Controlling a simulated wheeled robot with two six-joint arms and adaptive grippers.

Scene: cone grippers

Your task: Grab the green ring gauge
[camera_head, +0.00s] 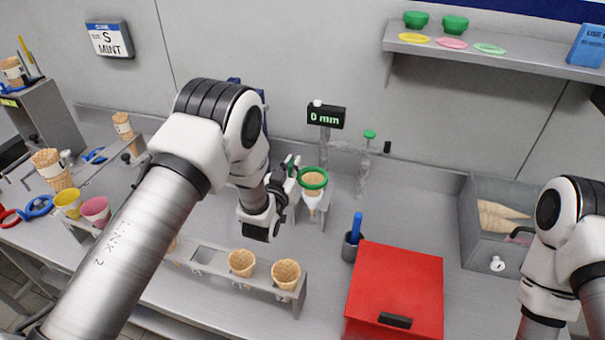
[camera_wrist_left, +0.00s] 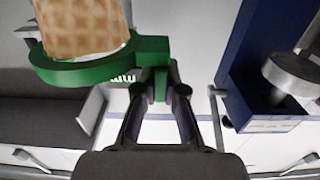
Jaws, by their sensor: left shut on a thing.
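The green ring gauge (camera_head: 313,178) sits around the upper part of a waffle cone (camera_head: 312,192) at a small metal stand (camera_head: 325,213). My left gripper (camera_head: 293,168) is at the left side of the ring. In the left wrist view the ring gauge (camera_wrist_left: 75,72) has a block-shaped tab, and my left gripper (camera_wrist_left: 158,82) is shut on that tab. The cone (camera_wrist_left: 82,25) passes through the ring there. Whether the ring touches the cone all round cannot be told. My right arm is at the right edge, its gripper out of view.
A display (camera_head: 326,116) reading 0 mm stands behind the cone. A cone rack (camera_head: 222,270), a blue-handled tool in a cup (camera_head: 351,247) and a red box (camera_head: 397,290) are in front. A grey bin (camera_head: 483,245) is at right. Bare counter lies between stand and bin.

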